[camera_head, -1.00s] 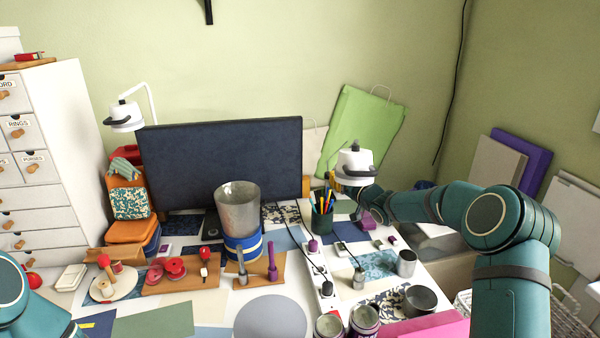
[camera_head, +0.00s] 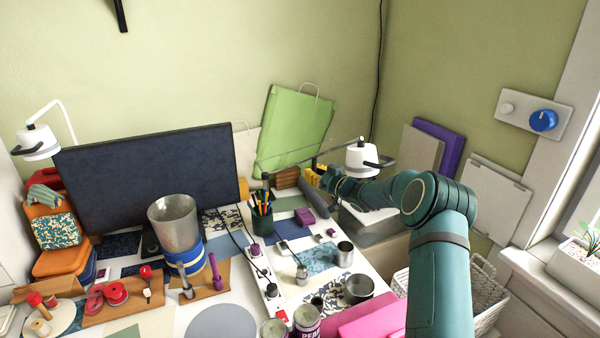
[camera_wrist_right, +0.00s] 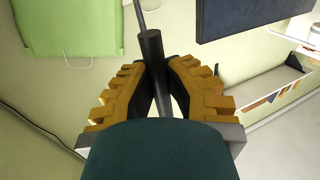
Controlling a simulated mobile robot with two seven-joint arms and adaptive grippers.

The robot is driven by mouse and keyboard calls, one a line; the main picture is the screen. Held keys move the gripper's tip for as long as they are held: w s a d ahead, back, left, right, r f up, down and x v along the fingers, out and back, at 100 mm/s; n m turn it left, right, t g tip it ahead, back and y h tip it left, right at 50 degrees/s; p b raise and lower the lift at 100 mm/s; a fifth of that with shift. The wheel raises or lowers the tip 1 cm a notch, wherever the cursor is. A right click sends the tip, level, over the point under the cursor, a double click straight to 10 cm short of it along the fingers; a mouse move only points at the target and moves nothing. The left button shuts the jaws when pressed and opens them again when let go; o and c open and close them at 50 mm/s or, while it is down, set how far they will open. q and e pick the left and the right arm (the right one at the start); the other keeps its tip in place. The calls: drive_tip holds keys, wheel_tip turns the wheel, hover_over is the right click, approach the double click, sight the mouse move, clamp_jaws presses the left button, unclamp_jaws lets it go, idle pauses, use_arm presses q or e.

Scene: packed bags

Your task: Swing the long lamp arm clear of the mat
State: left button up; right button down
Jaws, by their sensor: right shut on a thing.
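The long lamp arm (camera_head: 300,155) is a thin dark rod running from behind the pen cup to a white lamp head (camera_head: 362,158) with a dark handle, right of the green bag. My right gripper (camera_head: 312,178) has yellow ridged fingers and sits beneath the rod. In the wrist view, its fingers (camera_wrist_right: 158,72) are closed around the dark rod of the lamp arm (camera_wrist_right: 150,46). A grey round mat (camera_head: 220,322) lies at the front of the desk, with no lamp above it; several other flat sheets lie about, and I cannot tell which is meant. My left gripper is out of view.
A dark monitor (camera_head: 150,180) and a second white lamp (camera_head: 38,142) stand at the left. A pen cup (camera_head: 262,220), metal cups (camera_head: 345,254) and a power strip (camera_head: 268,288) crowd the middle.

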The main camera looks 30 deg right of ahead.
drive_tip(key=shift+s+d+f, duration=0.15)
drive_tip(key=shift+d+f, duration=0.15)
drive_tip(key=shift+d, duration=0.15)
drive_tip(key=c, duration=1)
unclamp_jaws()
drive_tip(key=shift+s, duration=0.1)
drive_tip(key=shift+c, duration=0.2)
drive_tip(key=shift+o, duration=0.5)
drive_tip(key=shift+r, duration=0.15)
drive_tip(key=shift+a, duration=0.1)
drive_tip(key=v, duration=1.2)
drive_tip(key=shift+a+r, duration=0.1)
